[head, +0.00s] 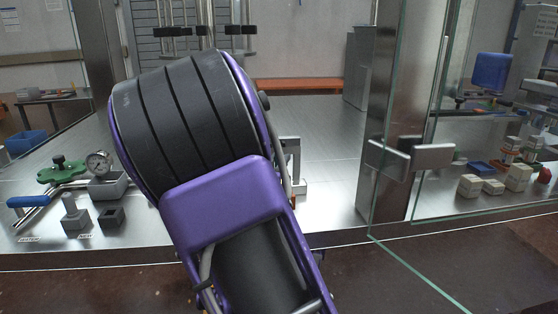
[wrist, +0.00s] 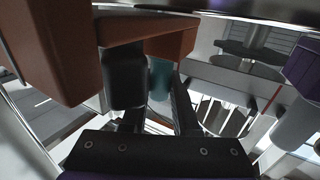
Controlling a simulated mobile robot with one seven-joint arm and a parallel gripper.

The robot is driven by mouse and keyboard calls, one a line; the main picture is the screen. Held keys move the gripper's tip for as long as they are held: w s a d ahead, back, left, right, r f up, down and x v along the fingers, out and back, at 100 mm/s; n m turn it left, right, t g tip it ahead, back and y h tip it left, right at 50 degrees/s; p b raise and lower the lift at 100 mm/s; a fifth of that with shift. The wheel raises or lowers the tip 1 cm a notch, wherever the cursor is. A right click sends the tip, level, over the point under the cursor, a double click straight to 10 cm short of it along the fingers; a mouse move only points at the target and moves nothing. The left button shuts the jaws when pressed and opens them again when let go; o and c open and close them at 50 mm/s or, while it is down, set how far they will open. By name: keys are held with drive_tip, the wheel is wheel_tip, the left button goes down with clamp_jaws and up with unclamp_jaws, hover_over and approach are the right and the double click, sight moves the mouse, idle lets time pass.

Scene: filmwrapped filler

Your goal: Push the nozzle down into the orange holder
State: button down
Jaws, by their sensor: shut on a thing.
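In the wrist view, my gripper (wrist: 153,92) reaches up from the dark mounting plate, with a dark finger on each side. A teal-grey piece, which looks like the nozzle (wrist: 160,76), is between the fingers and partly hidden by them. The orange-brown holder (wrist: 178,44) is just above and behind the fingertips, with a larger block of the same colour (wrist: 55,50) at the upper left. I cannot tell whether the nozzle touches the holder. In the head view, my purple and black arm hides the gripper, the nozzle and the holder.
A metal counter holds a pressure gauge (head: 98,163), a green valve handle (head: 62,170) and grey blocks (head: 75,218) at left. A glass panel and steel post (head: 400,110) stand at right, with pale boxes (head: 470,185) behind the glass.

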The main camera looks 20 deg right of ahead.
drive_tip(key=shift+f, duration=0.1)
drive_tip(key=c, duration=0.6)
unclamp_jaws()
